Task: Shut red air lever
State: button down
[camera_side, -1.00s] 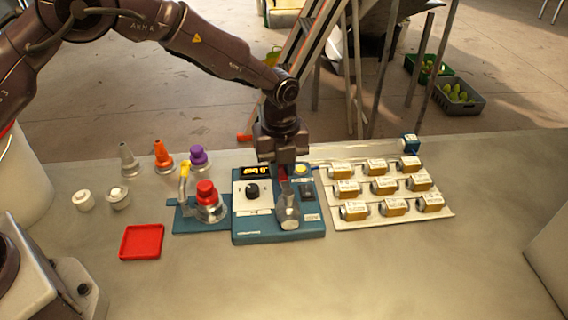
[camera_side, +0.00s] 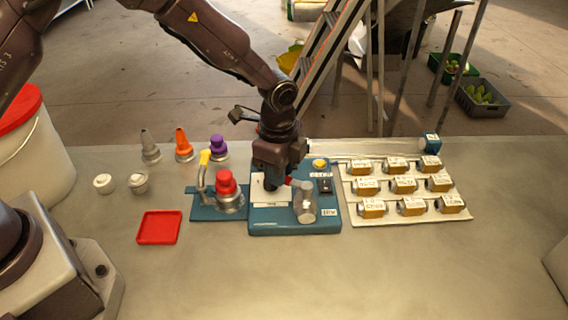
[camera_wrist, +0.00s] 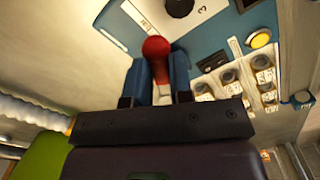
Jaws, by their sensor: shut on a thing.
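The red air lever (camera_side: 297,183) is on the blue press unit (camera_side: 262,228), beside the clear cylinder (camera_side: 305,203). In the side view, my gripper (camera_side: 280,184) is low over the unit, and the arm hides part of the panel. In the wrist view, the lever's round red end (camera_wrist: 156,46) shows between the two blue fingers of my gripper (camera_wrist: 160,72), which are shut on it. The lever's pivot and exact angle are hard to make out.
A stand with a yellow-tipped handle (camera_side: 204,158) and red-capped part (camera_side: 227,184) is close at left. A tray of labelled parts (camera_side: 352,217) is close at right. A red tray (camera_side: 159,228) lies at front left. The front table is clear.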

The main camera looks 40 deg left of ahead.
jog(key=n, duration=0.1)
jog(key=s+n, duration=0.1)
jog(key=n, duration=0.1)
jog(key=shift+s+d+r, duration=0.1)
jog(key=shift+s+d, duration=0.2)
jog(key=shift+d, duration=0.05)
jog(key=shift+s+d+n, duration=0.2)
jog(key=shift+s+n, duration=0.05)
jog(key=shift+n, duration=0.45)
jog(key=shift+s+d+n, duration=0.2)
jog(key=shift+n, duration=0.5)
jog(key=c, duration=1)
grip_release()
notch_tip(320, 180, up, 13)
jog(key=shift+n, duration=0.3)
